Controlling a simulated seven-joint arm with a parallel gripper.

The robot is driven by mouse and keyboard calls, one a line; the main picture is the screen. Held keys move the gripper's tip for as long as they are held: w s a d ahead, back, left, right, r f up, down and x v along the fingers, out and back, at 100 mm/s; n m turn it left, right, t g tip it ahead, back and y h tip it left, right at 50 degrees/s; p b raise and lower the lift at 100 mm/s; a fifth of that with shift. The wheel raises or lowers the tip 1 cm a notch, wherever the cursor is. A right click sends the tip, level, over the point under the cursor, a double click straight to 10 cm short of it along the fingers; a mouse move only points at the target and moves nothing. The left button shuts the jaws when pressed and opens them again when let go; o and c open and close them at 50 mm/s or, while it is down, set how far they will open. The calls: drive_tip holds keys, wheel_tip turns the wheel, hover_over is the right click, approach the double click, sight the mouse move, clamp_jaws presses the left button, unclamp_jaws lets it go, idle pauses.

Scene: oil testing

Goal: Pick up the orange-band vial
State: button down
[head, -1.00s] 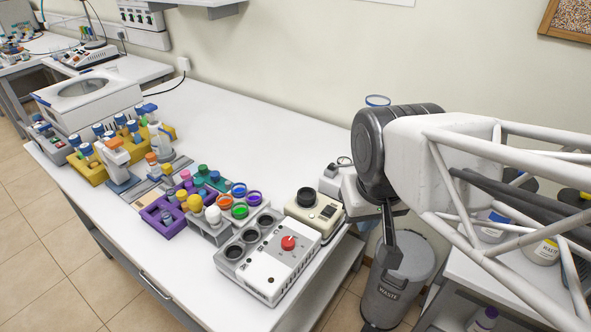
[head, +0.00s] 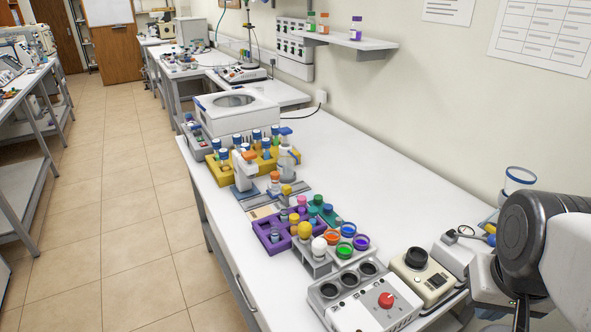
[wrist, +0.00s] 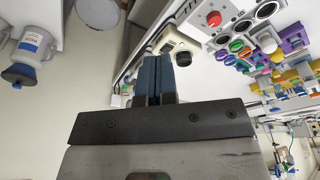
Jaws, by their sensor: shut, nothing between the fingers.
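In the head view my arm is at the lower right and the fingertips are not clearly visible.
A white unit with dark wells and a red knob (head: 386,300) stands in front of the rack. A beige device (head: 422,277) is right of it. A purple rack (head: 272,245) and yellow rack (head: 263,162) stand left and behind. The bench along the wall (head: 385,190) is clear.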

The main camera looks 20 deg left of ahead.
drive_tip(key=c, duration=0.7)
unclamp_jaws()
drive_tip(key=shift+o, duration=0.2)
